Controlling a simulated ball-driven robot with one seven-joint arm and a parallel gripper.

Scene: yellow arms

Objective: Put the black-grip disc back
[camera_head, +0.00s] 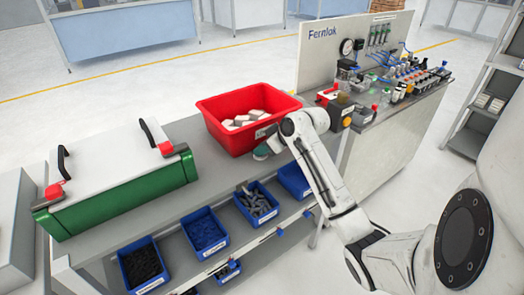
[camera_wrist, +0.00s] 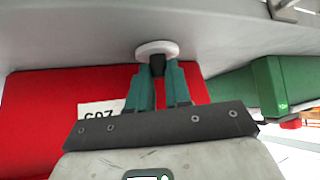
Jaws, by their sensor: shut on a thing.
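The black-grip disc (camera_wrist: 146,48) is a white round disc with a short black grip (camera_wrist: 157,68) on it. My gripper (camera_wrist: 158,76) has teal fingers, shut on the black grip, with the disc beyond the fingertips. In the head view my gripper (camera_head: 262,152) is low over the grey bench top, just in front of the red crate. There the disc is small and mostly hidden by the gripper. In the wrist view the disc lies against the grey bench surface (camera_wrist: 60,45); I cannot tell whether it touches.
The red crate (camera_head: 222,132) holds several pale blocks. A green-sided case with a grey lid (camera_head: 110,178) stands left on the bench (camera_head: 200,190). Blue bins (camera_head: 205,232) sit on a lower shelf in front. A Ferntok panel station (camera_head: 325,50) stands right. Bench between case and crate is clear.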

